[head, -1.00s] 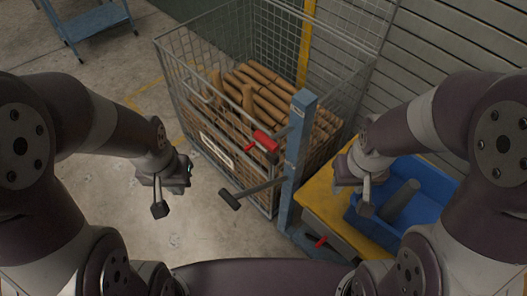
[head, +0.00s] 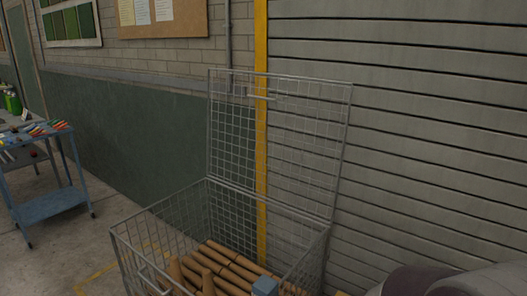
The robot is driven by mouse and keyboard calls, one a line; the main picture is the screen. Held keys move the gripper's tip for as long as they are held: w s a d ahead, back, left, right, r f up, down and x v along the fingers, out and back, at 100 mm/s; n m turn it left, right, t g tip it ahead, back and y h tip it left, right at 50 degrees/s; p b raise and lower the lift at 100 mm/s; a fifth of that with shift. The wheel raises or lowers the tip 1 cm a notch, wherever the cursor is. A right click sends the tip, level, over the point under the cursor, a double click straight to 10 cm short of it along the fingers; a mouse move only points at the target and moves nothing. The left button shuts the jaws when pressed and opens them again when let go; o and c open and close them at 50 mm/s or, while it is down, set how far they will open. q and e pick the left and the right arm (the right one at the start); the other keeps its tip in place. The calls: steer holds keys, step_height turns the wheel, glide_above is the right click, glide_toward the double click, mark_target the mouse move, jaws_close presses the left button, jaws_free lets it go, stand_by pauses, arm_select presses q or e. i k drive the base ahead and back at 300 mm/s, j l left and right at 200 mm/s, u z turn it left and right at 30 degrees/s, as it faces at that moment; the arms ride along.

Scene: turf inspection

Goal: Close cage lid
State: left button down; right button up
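The wire cage (head: 128,251) stands in the lower middle of the head view, its lower part cut off by the bottom edge. Its mesh lid (head: 300,150) is open and stands nearly upright along the cage's back rim, in front of the wall. Several brown rolls (head: 230,268) lie inside the cage. Neither of my grippers shows now; only part of my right arm shows at the bottom right corner.
A blue cart (head: 50,203) with coloured items on top stands at the left. A slatted grey wall (head: 430,130) and a yellow post (head: 261,120) are behind the cage. The top of a blue post (head: 265,287) shows at the bottom edge. Floor is free between cart and cage.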

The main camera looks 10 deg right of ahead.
mark_target(249, 96)
steer(key=j+u, duration=0.1)
steer(key=u, duration=0.2)
steer(key=i+j+u, duration=0.3)
steer(key=i+j, duration=0.15)
steer(key=j, duration=0.25)
steer(key=i+j+u, duration=0.25)
steer(key=i+j, duration=0.25)
steer(key=i+j+u, duration=0.3)
steer(key=i+j, duration=0.25)
steer(key=i+j+u, duration=0.3)
steer(key=i, duration=0.35)
steer(key=i+l+z, duration=0.1)
steer(key=i+z, duration=0.2)
steer(key=i, duration=0.25)
steer(key=i+z, duration=0.35)
steer(key=i, duration=0.15)
steer(key=i+j+z, duration=0.3)
steer(key=i, duration=0.25)
steer(key=i+j+z, duration=0.3)
steer(key=i, duration=0.2)
steer(key=i+l+z, duration=0.3)
steer(key=i+z, duration=0.2)
steer(key=i+l+z, duration=0.1)
steer(key=i+z, duration=0.35)
steer(key=i+j+z, duration=0.1)
steer(key=i+z, duration=0.4)
steer(key=i+j+z, duration=0.25)
steer(key=i+z, duration=0.25)
